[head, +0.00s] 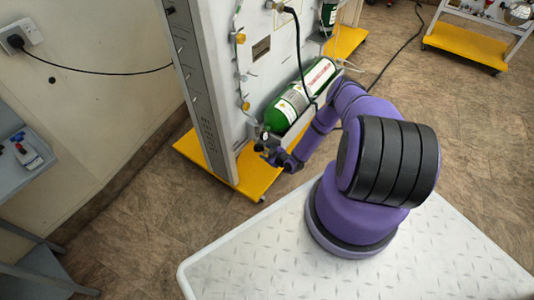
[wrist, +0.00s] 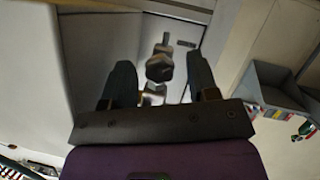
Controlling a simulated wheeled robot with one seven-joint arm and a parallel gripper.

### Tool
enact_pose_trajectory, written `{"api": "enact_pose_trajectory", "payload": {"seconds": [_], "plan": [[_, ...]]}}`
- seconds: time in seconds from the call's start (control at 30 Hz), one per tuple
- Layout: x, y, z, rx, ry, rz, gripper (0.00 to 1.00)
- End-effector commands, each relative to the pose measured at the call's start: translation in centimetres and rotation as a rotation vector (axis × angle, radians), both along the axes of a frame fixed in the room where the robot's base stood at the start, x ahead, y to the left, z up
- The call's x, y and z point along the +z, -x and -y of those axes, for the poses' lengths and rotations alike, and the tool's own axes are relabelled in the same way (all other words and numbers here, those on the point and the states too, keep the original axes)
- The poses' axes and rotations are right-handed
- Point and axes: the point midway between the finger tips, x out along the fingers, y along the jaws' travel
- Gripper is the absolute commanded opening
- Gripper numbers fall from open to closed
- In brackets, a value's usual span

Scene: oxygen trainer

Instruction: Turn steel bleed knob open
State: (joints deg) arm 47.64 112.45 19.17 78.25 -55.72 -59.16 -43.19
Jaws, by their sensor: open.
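The steel bleed knob (wrist: 160,67) is a grey faceted knob on a short stem in the wrist view. It shows between the two dark fingers of my gripper (wrist: 160,62). The fingers are apart, with a visible gap on each side of the knob. I cannot tell how deep the knob lies between them. In the head view, my gripper (head: 272,153) is at the lower end of the green oxygen cylinder (head: 300,97), beside the panel. The knob cannot be made out there.
The upright trainer panel (head: 225,75) stands on a yellow wheeled base (head: 200,158). Hoses and yellow fittings run along the panel. A grey shelf (wrist: 262,86) with small items shows at right in the wrist view. Tiled floor (head: 455,115) is open to the right.

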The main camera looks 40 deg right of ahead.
Motion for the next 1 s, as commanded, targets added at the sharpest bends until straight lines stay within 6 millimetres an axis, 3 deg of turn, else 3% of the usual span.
{"api": "enact_pose_trajectory", "payload": {"seconds": [0.23, 0.43, 0.77, 1.0], "plan": [[-0.02, -0.03, 0.00, 0.000, 0.000, 0.000, 0.52], [-0.02, -0.02, 0.00, 0.000, 0.000, 0.000, 0.06], [-0.05, 0.03, -0.04, 0.000, 0.031, 0.010, 0.05], [-0.10, 0.04, -0.23, 0.004, 0.152, 0.054, 0.05]]}}
